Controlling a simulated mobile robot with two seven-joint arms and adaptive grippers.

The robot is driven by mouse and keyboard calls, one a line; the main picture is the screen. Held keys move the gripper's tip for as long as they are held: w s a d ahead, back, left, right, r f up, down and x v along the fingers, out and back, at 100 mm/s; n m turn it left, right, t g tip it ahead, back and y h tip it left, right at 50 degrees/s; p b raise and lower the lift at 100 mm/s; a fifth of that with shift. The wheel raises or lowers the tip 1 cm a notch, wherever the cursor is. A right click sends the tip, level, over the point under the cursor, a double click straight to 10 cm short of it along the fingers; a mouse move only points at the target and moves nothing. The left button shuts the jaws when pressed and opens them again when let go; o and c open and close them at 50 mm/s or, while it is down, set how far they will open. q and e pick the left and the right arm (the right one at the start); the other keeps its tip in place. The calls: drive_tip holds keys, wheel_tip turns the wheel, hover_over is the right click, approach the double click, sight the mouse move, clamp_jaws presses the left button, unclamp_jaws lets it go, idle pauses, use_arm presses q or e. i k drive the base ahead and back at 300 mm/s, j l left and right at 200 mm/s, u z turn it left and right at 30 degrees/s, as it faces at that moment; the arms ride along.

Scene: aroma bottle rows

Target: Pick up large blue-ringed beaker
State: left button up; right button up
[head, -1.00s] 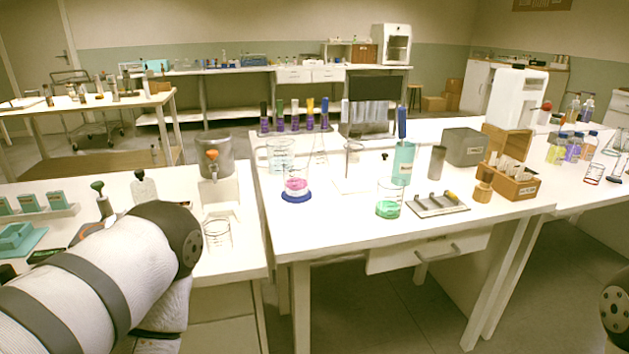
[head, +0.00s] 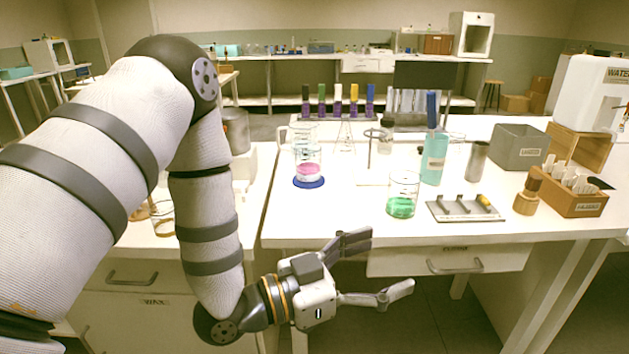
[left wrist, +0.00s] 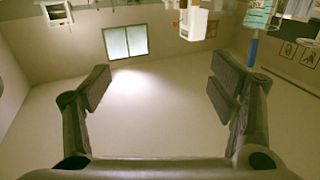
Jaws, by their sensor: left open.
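A clear glass beaker (head: 308,171) with pink liquid stands upright with a blue ring or disc (head: 309,182) around its base, on the left part of the middle bench. A larger clear beaker (head: 300,138) stands just behind it and is partly hidden. A beaker with green liquid (head: 402,204) stands near the bench's front edge. My left gripper (head: 378,266) is open and empty in front of the bench's front edge, low and right of the pink beaker, touching none of the glassware. The left wrist view shows its two fingers (left wrist: 160,90) spread with nothing between them. My right gripper is out of view.
A teal bottle (head: 435,158), a ring stand (head: 371,150), a grey cylinder (head: 477,162) and a small rack (head: 465,208) stand on the bench. Several coloured tubes (head: 338,105) are at the back. The bench front (head: 335,226) between the pink and green beakers is clear.

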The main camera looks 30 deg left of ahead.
sight(308, 156)
drive_tip(key=i+j, duration=0.15)
drive_tip(key=j, duration=0.2)
drive_tip(key=i+j, duration=0.2)
drive_tip(key=j, duration=0.2)
drive_tip(key=i+j, duration=0.15)
drive_tip(key=j, duration=0.2)
drive_tip(key=i+j, duration=0.15)
drive_tip(key=j, duration=0.25)
drive_tip(key=i+j, duration=0.15)
drive_tip(key=j, duration=0.2)
